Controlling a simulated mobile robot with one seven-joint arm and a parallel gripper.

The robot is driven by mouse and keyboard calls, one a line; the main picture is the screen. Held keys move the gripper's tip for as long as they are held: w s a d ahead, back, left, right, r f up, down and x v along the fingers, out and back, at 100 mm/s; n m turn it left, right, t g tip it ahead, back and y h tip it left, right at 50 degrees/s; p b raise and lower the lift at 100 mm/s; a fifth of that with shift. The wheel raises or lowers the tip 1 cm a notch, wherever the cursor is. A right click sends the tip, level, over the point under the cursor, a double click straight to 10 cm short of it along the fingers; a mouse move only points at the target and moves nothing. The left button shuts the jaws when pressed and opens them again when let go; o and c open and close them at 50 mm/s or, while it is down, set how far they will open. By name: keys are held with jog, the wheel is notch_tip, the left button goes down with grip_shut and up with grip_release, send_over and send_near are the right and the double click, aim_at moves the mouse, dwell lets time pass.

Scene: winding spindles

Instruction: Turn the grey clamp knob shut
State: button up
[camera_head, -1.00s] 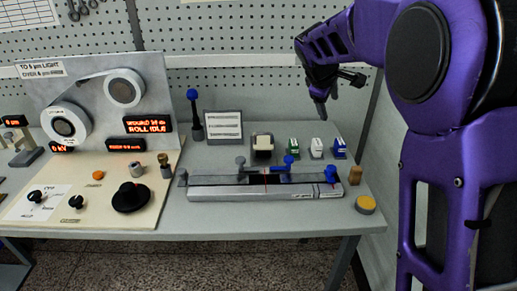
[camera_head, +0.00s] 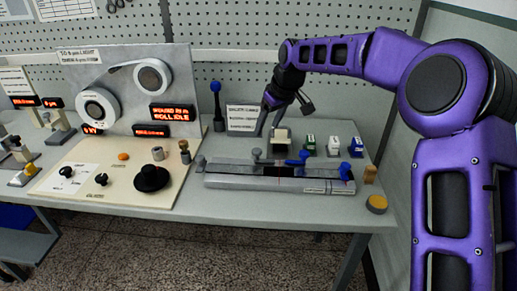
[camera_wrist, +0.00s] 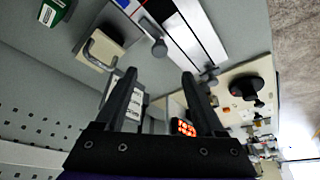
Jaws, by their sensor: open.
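A long grey fixture with a dark channel (camera_head: 225,181) lies on the bench. One grey knob (camera_head: 257,154) stands at the middle of its back edge, and a smaller grey knob (camera_head: 200,161) is at its left end. I cannot tell which is the clamp knob, or how far it is turned. In the wrist view, one grey knob (camera_wrist: 158,46) is beyond my fingers and the other (camera_wrist: 208,75) is to the right. My gripper (camera_head: 266,133) is open and empty, pointing down behind the fixture, apart from both knobs; its two fingers also show in the wrist view (camera_wrist: 160,82).
Blue knobs (camera_head: 304,157) (camera_head: 346,171) sit on the fixture's right half. A cream block (camera_head: 280,138), a sign (camera_head: 241,119) and a blue-topped post (camera_head: 216,100) stand behind it. A control panel (camera_head: 115,160) is left. Bench in front is narrow.

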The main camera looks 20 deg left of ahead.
aim_at(257, 150)
jog(key=x, duration=1.1)
jog(key=shift+w+f, duration=0.1)
grip_shut()
